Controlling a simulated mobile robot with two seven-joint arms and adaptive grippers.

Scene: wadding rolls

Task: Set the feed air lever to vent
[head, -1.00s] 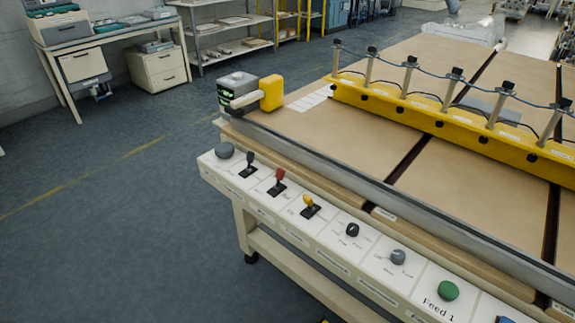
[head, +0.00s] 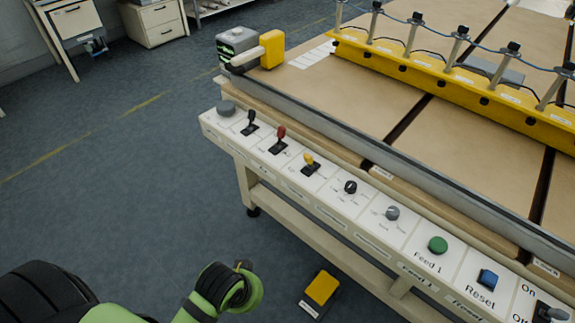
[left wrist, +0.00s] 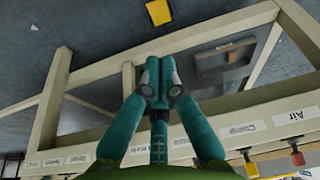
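A white control panel (head: 318,207) runs along the table's front edge. It carries a black lever (head: 250,123), a red lever (head: 280,138) and a yellow lever (head: 310,165), all standing up from dark bases. Their labels are too small to read in the head view. In the left wrist view, the word "Air" is on a label close to the red lever (left wrist: 297,158). My left gripper (left wrist: 160,68) looks shut and empty, apart from the panel. In the head view only part of my green left arm shows, low down. My right gripper is out of view.
Further along the panel are a black knob (head: 350,187), a grey knob (head: 392,213), a green button (head: 437,245) and a blue Reset button (head: 487,278). A yellow pedal (head: 322,288) lies on the floor below. The floor left of the table is clear.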

